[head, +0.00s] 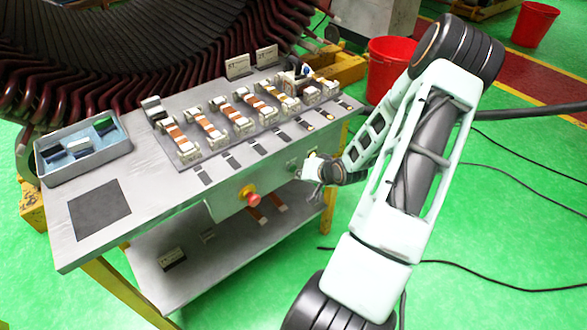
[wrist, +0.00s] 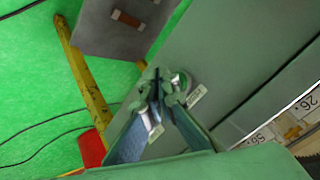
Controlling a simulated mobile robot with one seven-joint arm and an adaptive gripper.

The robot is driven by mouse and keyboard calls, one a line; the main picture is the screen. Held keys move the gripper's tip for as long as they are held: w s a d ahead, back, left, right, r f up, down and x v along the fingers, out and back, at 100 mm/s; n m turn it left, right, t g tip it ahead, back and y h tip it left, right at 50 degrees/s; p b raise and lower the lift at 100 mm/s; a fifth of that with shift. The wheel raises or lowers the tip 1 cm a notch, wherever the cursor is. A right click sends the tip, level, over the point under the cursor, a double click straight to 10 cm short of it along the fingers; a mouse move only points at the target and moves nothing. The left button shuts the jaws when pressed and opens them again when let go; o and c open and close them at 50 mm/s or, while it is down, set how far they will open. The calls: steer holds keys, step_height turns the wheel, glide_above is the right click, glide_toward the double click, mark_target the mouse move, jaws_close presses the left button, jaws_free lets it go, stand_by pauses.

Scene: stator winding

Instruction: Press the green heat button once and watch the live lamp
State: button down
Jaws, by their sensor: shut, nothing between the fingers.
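The front panel of the grey bench carries a small green button (head: 292,166), just left of my gripper (head: 306,171). My gripper is shut and empty, with its tips close to the panel. In the wrist view, my closed fingertips (wrist: 158,76) are beside a round green button (wrist: 181,82) with a pale label below it. The fingertips overlap part of the panel, so I cannot tell whether they touch it. I cannot make out a live lamp clearly in either view; the fingers may hide it.
A red mushroom button (head: 253,199) on a yellow base sits farther left on the panel. The bench top (head: 150,200) holds a row of copper-strapped pieces and a blue-grey tray (head: 88,165). A lower shelf (head: 195,278) is beneath. A red bucket (head: 388,66) stands behind my arm.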

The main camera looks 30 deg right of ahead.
steer(key=shift+s+d+p, duration=0.2)
steer(key=shift+s+p, duration=0.5)
steer(key=shift+s, duration=1.8)
stand_by(0.8)
